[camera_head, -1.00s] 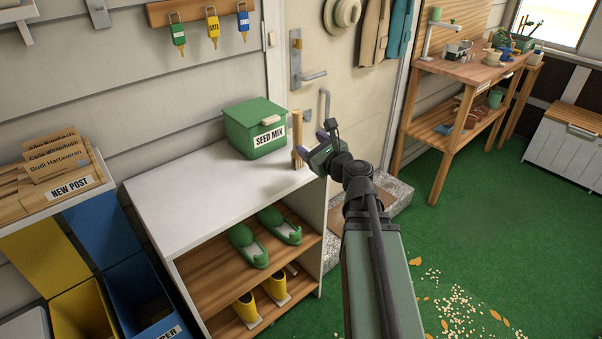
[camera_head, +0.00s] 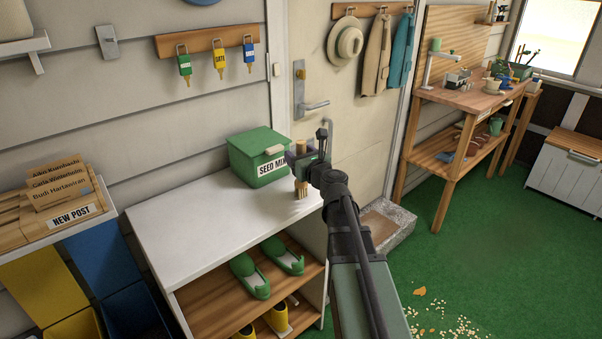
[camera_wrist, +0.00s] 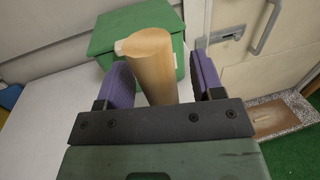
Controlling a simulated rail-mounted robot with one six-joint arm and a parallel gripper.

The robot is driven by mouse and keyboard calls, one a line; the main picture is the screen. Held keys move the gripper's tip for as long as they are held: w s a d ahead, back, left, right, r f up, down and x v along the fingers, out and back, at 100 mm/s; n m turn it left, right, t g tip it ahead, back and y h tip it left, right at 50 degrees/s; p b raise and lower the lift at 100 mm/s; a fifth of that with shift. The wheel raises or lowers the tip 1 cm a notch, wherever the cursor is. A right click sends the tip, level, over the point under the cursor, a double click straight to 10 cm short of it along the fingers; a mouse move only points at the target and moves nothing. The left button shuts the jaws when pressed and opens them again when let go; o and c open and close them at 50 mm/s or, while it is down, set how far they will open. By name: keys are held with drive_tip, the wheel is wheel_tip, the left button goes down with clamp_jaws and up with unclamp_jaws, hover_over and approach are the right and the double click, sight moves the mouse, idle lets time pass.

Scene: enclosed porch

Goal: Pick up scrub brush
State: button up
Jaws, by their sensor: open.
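The scrub brush (camera_head: 301,188) stands upright on the white shelf top, beside the green seed mix box. A gap shows between the handle and the right pad. The left pad is close to the handle; I cannot tell if they touch.
The green SEED MIX box (camera_head: 258,157) stands just behind and left of the brush. The white shelf top (camera_head: 195,215) is clear to the left. A door (camera_head: 345,85) with a metal handle is behind. A wooden workbench (camera_head: 465,95) stands at the right.

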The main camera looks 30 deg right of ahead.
drive_tip(key=shift+w, duration=0.65)
drive_tip(key=shift+s, duration=0.1)
clamp_jaws()
drive_tip(key=shift+r, duration=0.15)
